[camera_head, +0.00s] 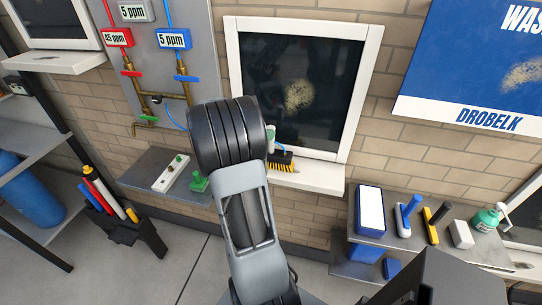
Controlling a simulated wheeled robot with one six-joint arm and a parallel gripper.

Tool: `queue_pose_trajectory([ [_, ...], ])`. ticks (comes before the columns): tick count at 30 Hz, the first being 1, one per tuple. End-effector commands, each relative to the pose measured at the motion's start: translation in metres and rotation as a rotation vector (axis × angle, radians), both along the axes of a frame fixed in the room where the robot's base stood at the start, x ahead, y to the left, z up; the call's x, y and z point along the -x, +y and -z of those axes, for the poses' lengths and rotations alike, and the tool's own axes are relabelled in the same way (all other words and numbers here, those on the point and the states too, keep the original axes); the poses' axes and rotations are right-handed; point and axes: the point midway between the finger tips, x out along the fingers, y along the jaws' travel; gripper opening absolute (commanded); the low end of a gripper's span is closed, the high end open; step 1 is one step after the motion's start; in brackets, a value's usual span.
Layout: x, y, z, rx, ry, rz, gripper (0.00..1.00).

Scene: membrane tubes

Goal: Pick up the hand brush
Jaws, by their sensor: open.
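A brush with a dark body, yellow bristles and a blue handle (280,161) rests on the white window sill, just right of my arm; my arm is close to its left side in the picture. On the right shelf stand a blue-and-white handled tool (407,216) that looks like another brush, and a yellow-and-black handled tool (432,225). I cannot tell for certain which one is the hand brush. My grey and black arm fills the middle of the view, and my gripper does not show, so its place relative to the brush is hidden.
The white sill (315,178) lies below a dark window (298,88). Brass pipes (160,97) with valves are on the left wall. A grey shelf (148,160) holds a white block and a green item.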

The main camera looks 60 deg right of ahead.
Motion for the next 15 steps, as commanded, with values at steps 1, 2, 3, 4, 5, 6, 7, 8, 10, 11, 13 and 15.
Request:
queue_pose_trajectory([
  [1,0.002,-0.004,0.001,-0.001,0.002,0.002,0.63],
  [2,0.004,-0.007,0.002,0.000,0.003,0.002,0.63],
  [3,0.006,-0.011,0.004,-0.002,0.004,0.003,0.63],
  [4,0.008,-0.015,0.006,-0.002,0.003,0.003,0.63],
  [5,0.010,-0.018,0.007,-0.002,0.003,0.003,0.63],
  [6,0.012,-0.023,0.009,-0.002,0.003,0.003,0.63],
  [7,0.013,-0.026,0.012,-0.002,0.003,0.003,0.63],
  [8,0.015,-0.029,0.013,-0.002,0.002,0.002,0.63],
  [10,0.018,-0.035,0.016,-0.001,0.002,0.002,0.63],
  [11,0.019,-0.037,0.017,-0.001,0.002,0.002,0.63],
  [13,0.020,-0.040,0.019,-0.001,0.001,0.001,0.63],
  [15,0.020,-0.041,0.020,-0.001,0.000,0.000,0.63],
])
